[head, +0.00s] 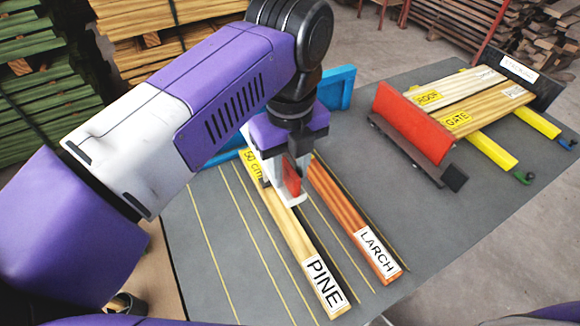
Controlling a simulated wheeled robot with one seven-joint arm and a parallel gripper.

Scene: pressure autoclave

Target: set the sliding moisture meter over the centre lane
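My gripper (289,190) points down over the grey table, above the upper part of the pine board (290,232). A small red piece (291,178) shows between its pale fingers; whether they press on it is unclear. A blue frame (337,88) stands behind my gripper and is partly hidden by my arm. No part is clearly marked as the moisture meter; the red piece may belong to it. Thin yellow lines (213,240) divide the table into lanes. The pine board and a reddish larch bundle (345,215) lie lengthwise along them.
A red panel on a dark base (415,122) stands to the right. Beyond it, boards labelled ROOF (428,97) and GATE (457,120) rest on yellow bars (490,152). Lumber stacks fill the background. The table's lower right is clear.

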